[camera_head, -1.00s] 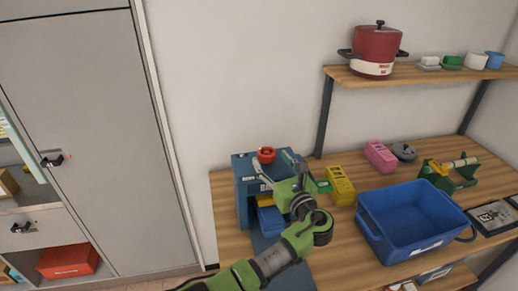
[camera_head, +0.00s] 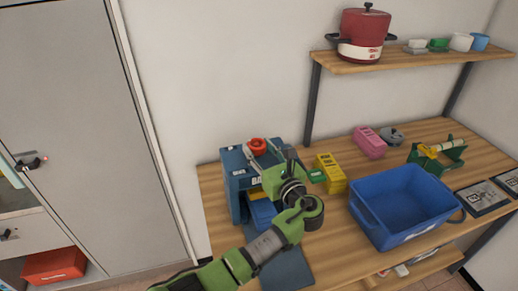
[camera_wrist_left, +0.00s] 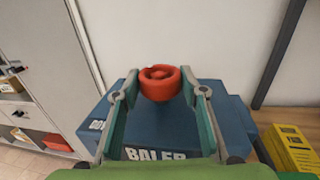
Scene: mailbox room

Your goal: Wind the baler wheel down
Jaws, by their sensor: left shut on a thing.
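The blue baler (camera_head: 236,164) stands on the wooden table, and its label shows in the wrist view (camera_wrist_left: 165,134). Its red wheel (camera_head: 258,146) sits on top and also shows in the left wrist view (camera_wrist_left: 159,83). My left gripper (camera_head: 262,150) reaches over the baler from the front, its fingers on either side of the wheel. In the wrist view the left gripper (camera_wrist_left: 160,84) is shut on the wheel. A lighter blue part (camera_head: 262,213) shows low in the baler's front, partly hidden by my arm. My right gripper is out of view.
A yellow box (camera_head: 331,176) stands just right of the baler, and a blue bin (camera_head: 398,231) further right. A pink box (camera_head: 369,142) and a green stand (camera_head: 437,157) are behind the bin. A shelf (camera_head: 400,59) holds a red pot (camera_head: 365,29).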

